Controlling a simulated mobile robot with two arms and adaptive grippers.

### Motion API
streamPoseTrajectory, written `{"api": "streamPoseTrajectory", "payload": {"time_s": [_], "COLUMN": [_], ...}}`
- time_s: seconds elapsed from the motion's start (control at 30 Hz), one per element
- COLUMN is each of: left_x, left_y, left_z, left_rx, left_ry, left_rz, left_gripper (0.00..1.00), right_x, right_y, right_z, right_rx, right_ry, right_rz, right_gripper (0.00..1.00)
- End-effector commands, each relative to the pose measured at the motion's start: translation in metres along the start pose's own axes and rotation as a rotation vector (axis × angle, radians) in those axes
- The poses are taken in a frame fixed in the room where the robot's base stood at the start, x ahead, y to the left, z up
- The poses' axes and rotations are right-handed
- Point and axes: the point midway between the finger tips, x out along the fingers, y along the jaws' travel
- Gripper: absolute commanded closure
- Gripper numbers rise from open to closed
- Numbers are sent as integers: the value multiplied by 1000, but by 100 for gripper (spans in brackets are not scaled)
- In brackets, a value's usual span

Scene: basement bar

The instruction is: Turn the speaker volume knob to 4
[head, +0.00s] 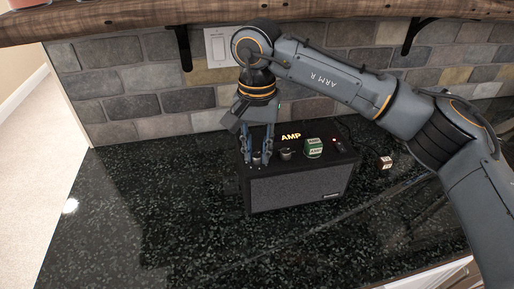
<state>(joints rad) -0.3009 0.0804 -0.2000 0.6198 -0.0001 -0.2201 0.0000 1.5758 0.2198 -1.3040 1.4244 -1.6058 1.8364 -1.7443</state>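The speaker (299,188) is a black box with a grey grille front and a lit "AMP" label on top, standing on the dark counter. A dark round knob (286,154) sits near the middle of its top. Another small knob (257,158) sits at the left end of the top. My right gripper (257,154) points down over that left knob, one finger on each side of it. Whether the fingers press on it is too small to tell. Volume marks and the knob's setting cannot be read. My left gripper is not in view.
A red light (335,140) shows near the right end. A small brown and white block (385,162) lies on the counter to the right. A wooden shelf (130,17) hangs above; the counter's left is clear.

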Motion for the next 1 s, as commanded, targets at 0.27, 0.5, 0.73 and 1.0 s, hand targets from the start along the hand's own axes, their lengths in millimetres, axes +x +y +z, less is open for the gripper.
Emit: {"api": "streamPoseTrajectory", "payload": {"time_s": [0.27, 0.5, 0.73, 1.0], "left_x": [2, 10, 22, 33], "left_y": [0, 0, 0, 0], "left_z": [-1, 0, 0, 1], "left_rx": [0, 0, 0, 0], "left_ry": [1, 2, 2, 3], "left_rz": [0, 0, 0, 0], "left_gripper": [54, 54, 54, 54], "right_x": [0, 2, 2, 2], "right_y": [0, 0, 0, 0], "right_z": [0, 0, 0, 0], "right_rx": [19, 126, 317, 575], "right_ry": [0, 0, 1, 1], "right_rz": [0, 0, -1, -1], "right_gripper": [100, 100, 100, 100]}}
